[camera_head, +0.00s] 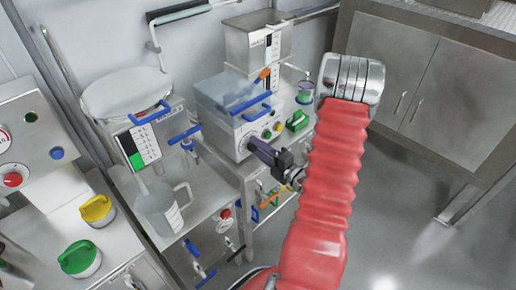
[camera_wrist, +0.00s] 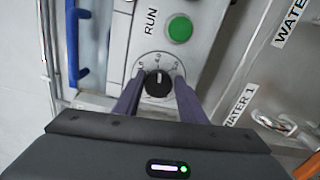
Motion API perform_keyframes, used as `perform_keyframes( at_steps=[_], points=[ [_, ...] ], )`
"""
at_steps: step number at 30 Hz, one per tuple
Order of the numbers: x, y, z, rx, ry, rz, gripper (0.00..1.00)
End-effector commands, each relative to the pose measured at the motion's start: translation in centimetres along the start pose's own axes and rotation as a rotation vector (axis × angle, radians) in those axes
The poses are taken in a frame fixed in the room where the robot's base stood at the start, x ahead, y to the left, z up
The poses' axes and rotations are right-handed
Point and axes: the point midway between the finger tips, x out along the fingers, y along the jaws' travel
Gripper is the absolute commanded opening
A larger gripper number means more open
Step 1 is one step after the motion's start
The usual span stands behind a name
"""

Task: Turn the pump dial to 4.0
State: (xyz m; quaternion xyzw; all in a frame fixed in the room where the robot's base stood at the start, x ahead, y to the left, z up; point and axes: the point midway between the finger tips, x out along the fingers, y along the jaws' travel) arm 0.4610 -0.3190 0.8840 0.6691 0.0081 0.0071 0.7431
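The pump dial (camera_wrist: 158,83) is a black round knob with a white pointer mark, on a pale scale plate. The mark points roughly up in the wrist view, toward the upper middle of the scale. The scale figures are too small to read surely. My gripper (camera_wrist: 159,86) has its two dark purple fingers apart, one on each side of the knob. A narrow gap seems to show beside the knob; contact cannot be told. In the head view my gripper (camera_head: 252,145) reaches the pump's front panel, and its fingertips hide the dial.
A green button (camera_wrist: 180,29) marked RUN sits close to the dial. A blue handle (camera_wrist: 78,42) is at the left. In the head view a jug (camera_head: 163,208) stands left of the pump, and cabinets (camera_head: 440,85) are at the right.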

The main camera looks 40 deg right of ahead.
Motion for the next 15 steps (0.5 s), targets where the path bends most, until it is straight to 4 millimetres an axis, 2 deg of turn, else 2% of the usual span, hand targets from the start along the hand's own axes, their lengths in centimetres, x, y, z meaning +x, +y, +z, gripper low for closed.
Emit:
perform_keyframes(
  at_steps=[7,15],
  points=[
    [-0.02,-0.02,-0.09,0.000,0.002,0.000,0.53],
    [-0.06,0.04,-0.18,0.000,0.005,0.002,0.53]
  ],
)
